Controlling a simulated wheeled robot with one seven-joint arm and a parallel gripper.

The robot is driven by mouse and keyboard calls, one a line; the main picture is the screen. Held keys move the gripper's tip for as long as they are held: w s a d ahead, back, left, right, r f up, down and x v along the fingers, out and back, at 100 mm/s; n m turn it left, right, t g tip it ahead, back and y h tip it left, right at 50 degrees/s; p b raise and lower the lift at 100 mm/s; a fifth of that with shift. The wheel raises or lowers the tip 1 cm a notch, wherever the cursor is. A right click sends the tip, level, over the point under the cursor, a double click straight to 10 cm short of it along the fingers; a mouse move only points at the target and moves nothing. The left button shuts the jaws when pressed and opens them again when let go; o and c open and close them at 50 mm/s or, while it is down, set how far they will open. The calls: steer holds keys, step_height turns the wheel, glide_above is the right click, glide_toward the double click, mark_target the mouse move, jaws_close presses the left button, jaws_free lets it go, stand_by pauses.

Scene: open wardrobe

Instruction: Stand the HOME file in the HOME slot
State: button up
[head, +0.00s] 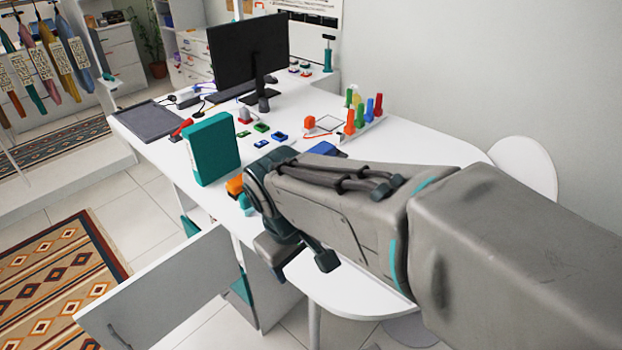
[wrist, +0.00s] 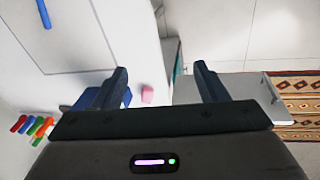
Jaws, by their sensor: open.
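A teal box file (head: 211,148) stands upright on the white desk, left of my arm in the head view. No label is readable on it, so I cannot tell if it is the HOME file. My gripper (head: 295,255) is over the desk's near edge, to the right of and nearer than the file, apart from it. In the wrist view my gripper (wrist: 161,78) has its two fingers wide apart with nothing held. A small pink object (wrist: 147,94) shows below, between the fingers. I cannot make out a slot marked HOME; my arm hides part of the desk.
A monitor (head: 248,52) stands at the back of the desk and a dark tray (head: 150,120) lies at its left. Small coloured items and a rack of bright pieces (head: 368,120) occupy the middle. An open panel with a handle (head: 150,295) juts out at the near left.

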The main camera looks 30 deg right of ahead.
steer(key=w+d+f+n+g+h+b, duration=0.2)
steer(key=w+d+f+n+h, duration=0.2)
steer(key=n+h, duration=0.15)
steer(key=w+a+n+t+h+b, duration=0.3)
steer(key=w+n+t+h, duration=0.3)
steer(key=w+n+h, duration=0.65)
steer(key=w+d+n+y+p, duration=0.1)
steer(key=w+d+y+p, duration=0.1)
steer(key=w+d, duration=0.7)
steer(key=shift+d+r+t+y, duration=0.3)
steer(key=shift+d+y, duration=0.1)
steer(key=shift+d, duration=1.35)
steer(key=c, duration=1.3)
jaws_close()
steer(key=shift+r, duration=0.2)
